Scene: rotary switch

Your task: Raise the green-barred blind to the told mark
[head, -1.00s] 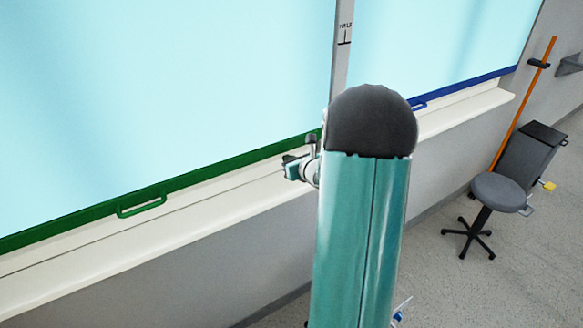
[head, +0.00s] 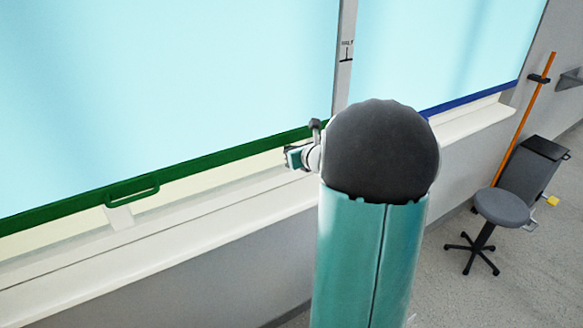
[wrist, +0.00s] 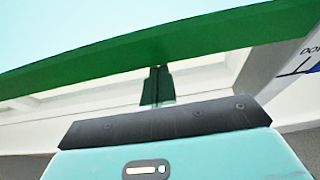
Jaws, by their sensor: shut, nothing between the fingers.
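The blind with the green bar (head: 215,158) hangs on the left in the head view. Its bottom bar is a little above the sill, and a lit strip of glass shows beneath. A green loop handle (head: 132,191) sits on the bar, left of my gripper. My gripper (head: 293,158) is near the right part of this bar, partly hidden behind my arm. In the wrist view, its dark fingers (wrist: 158,73) are shut and empty, with their tips at the lower edge of the green bar (wrist: 160,52). I cannot tell if they touch it.
A grey post (head: 344,75) between the blinds carries a "HALF" mark (head: 346,50). A blue-barred blind (head: 470,103) hangs to the right. A pale sill (head: 200,222) runs below. A stool (head: 502,208), a dark box and an orange pole stand at the right by clear floor.

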